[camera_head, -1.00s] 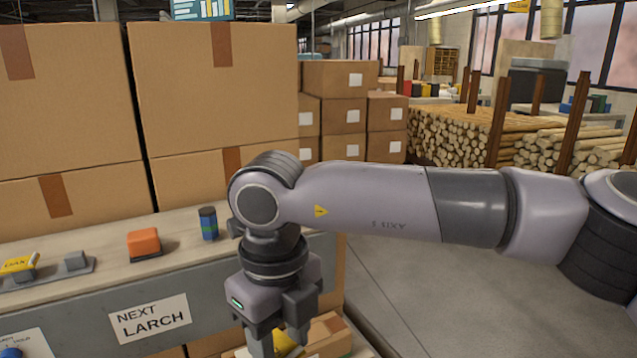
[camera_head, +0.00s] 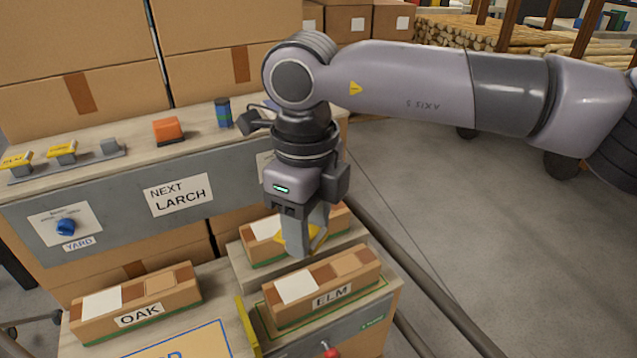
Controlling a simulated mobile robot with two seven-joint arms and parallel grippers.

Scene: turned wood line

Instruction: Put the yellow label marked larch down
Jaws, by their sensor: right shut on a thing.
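My right gripper (camera_head: 302,245) points down and is shut on a yellow label (camera_head: 312,236). Only part of the label shows between the fingers, and no word on it can be read. The gripper is in front of a brown box (camera_head: 258,250) with a white patch, behind the box marked ELM (camera_head: 350,288). I cannot tell whether the label touches that box. A sign on the grey panel reads NEXT LARCH (camera_head: 180,195). My left gripper is not in view.
A box marked OAK (camera_head: 170,300) lies at the front left. A yellow strip (camera_head: 247,325) stands between the OAK and ELM places. Floor is clear at right.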

